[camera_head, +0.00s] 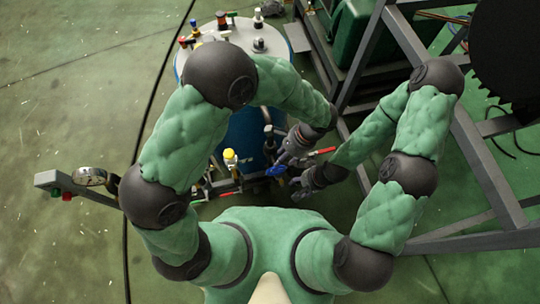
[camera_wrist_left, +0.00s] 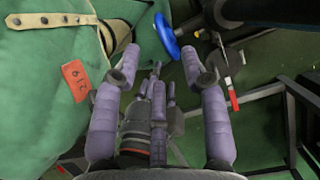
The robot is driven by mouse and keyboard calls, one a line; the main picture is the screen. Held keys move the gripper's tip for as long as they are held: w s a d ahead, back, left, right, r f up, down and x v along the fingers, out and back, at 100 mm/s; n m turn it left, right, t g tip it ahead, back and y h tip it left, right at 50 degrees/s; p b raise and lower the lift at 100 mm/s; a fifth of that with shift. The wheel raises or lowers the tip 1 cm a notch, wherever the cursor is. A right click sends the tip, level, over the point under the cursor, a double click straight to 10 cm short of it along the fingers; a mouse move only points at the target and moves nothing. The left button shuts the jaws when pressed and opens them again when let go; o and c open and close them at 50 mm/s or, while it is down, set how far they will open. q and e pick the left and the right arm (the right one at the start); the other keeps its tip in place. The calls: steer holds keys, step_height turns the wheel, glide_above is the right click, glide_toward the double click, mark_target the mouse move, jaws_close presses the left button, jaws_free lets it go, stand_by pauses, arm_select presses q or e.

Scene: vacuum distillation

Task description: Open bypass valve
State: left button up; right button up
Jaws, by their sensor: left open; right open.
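A blue valve handle (camera_head: 277,170) sits on the pipework in front of the blue tank; no label shows whether it is the bypass valve. In the left wrist view the blue handle (camera_wrist_left: 167,37) lies just beyond my open left fingertips (camera_wrist_left: 160,58), near the middle of the gap, with nothing held between them. My left gripper (camera_head: 288,150) reaches down close above the handle from the tank side. My right gripper (camera_head: 302,184) is open beside the handle, on its lower right. A red lever (camera_head: 322,152) sticks out to the right; it also shows in the left wrist view (camera_wrist_left: 232,97).
The blue tank (camera_head: 245,128) carries several fittings on its pale top. A yellow-capped fitting (camera_head: 231,158) stands left of the handle. A pressure gauge (camera_head: 91,176) is at far left. A dark metal frame (camera_head: 480,165) limits room at right. Open green floor (camera_head: 60,100) lies left.

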mark_target(274, 169)
arm_select(q)
steer(key=shift+s+a+f, duration=0.15)
steer(key=shift+s+f, duration=0.05)
steer(key=shift+f, duration=0.3)
steer(key=b+x, duration=0.3)
steer(key=x, duration=0.6)
steer(key=shift+a+f+b, duration=0.15)
steer(key=shift+f+b, duration=0.15)
jaws_close()
